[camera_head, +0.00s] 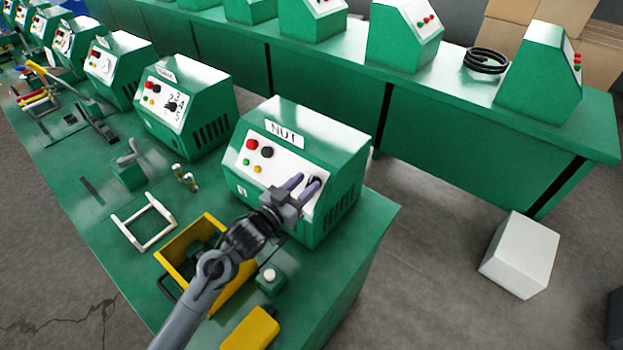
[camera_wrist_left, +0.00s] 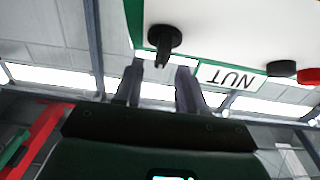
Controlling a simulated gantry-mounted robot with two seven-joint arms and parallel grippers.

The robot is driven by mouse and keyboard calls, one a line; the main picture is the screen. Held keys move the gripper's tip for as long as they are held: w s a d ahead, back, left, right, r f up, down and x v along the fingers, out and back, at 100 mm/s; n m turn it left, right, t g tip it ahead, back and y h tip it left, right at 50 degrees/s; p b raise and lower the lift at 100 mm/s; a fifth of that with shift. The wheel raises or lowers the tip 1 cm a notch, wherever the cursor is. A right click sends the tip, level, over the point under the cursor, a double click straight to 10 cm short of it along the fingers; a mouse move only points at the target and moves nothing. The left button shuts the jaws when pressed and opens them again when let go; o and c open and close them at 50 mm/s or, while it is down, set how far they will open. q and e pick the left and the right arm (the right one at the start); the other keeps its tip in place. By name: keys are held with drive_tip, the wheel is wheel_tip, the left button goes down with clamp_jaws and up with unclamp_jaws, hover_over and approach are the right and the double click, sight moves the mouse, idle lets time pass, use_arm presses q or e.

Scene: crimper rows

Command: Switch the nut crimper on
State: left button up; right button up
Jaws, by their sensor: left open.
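The nut crimper (camera_head: 304,130) is a green box with a sloped white panel and a "NUT" label (camera_head: 284,134), standing near the end of the green table. The label shows upside down in the left wrist view (camera_wrist_left: 230,77). The panel carries a red button (camera_head: 252,144), a black button (camera_head: 267,152), small green and yellow buttons, and a black rotary knob (camera_wrist_left: 165,38). My left gripper (camera_head: 306,181) is open at the panel's right side. In the left wrist view its fingertips (camera_wrist_left: 160,68) lie just short of the knob, one to each side; contact cannot be told. My right gripper is not in view.
A yellow-rimmed bin (camera_head: 177,248), a white frame (camera_head: 130,243), a small green block with a white button (camera_head: 270,279) and a yellow block (camera_head: 251,329) sit before the crimper. Another crimper (camera_head: 183,105) stands to its left. A white box (camera_head: 520,254) lies on the floor.

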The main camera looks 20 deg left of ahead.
sight(311, 179)
use_arm(q)
drive_tip(key=shift+x, duration=1.6)
clamp_jaws()
